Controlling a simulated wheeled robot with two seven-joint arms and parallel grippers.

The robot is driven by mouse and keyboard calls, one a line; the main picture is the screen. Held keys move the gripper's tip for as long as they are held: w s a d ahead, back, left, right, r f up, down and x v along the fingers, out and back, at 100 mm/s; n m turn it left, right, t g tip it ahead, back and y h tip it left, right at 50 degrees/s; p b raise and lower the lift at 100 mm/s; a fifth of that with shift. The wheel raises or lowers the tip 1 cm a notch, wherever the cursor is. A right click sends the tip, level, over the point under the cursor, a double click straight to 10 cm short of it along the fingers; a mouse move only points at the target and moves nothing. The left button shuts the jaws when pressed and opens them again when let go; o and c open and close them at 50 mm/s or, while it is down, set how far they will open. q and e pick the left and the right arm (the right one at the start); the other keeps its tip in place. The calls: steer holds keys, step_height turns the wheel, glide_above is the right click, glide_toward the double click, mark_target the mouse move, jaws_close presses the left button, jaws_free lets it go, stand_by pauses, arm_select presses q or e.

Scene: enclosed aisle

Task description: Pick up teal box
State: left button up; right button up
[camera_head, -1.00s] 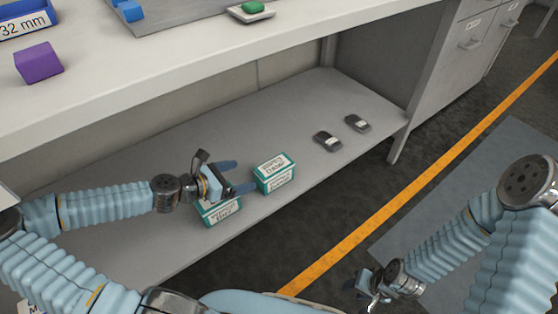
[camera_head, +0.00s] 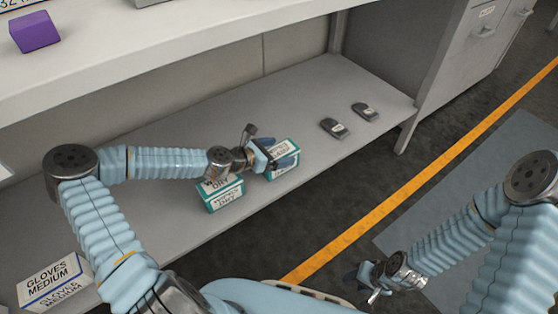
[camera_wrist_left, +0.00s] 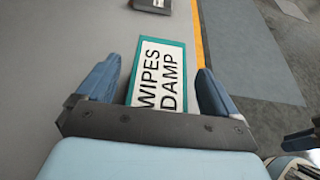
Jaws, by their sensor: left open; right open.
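Two teal-edged boxes with white labels stand on the lower shelf. The box labelled "WIPES DAMP" (camera_wrist_left: 160,75) lies between the open fingers of my left gripper (camera_wrist_left: 155,90) in the left wrist view. In the head view this damp wipes box (camera_head: 285,172) is partly hidden by my left gripper (camera_head: 275,160). The other teal box (camera_head: 226,201), whose label ends in "DRY", stands just left of it, below my left wrist. I cannot tell whether the fingers touch the damp wipes box. My right gripper (camera_head: 372,282) is open and empty, low over the floor.
A "GLOVES MEDIUM" box (camera_head: 55,280) sits at the shelf's left front. Two dark devices (camera_head: 334,127) (camera_head: 365,112) lie further right on the lower shelf (camera_head: 290,100). The upper counter (camera_head: 130,60) overhangs behind my left arm, with a purple block (camera_head: 34,33) on it.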

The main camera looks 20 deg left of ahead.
arm_select(q)
steer(key=c, duration=1.3)
steer(key=shift+r, duration=0.15)
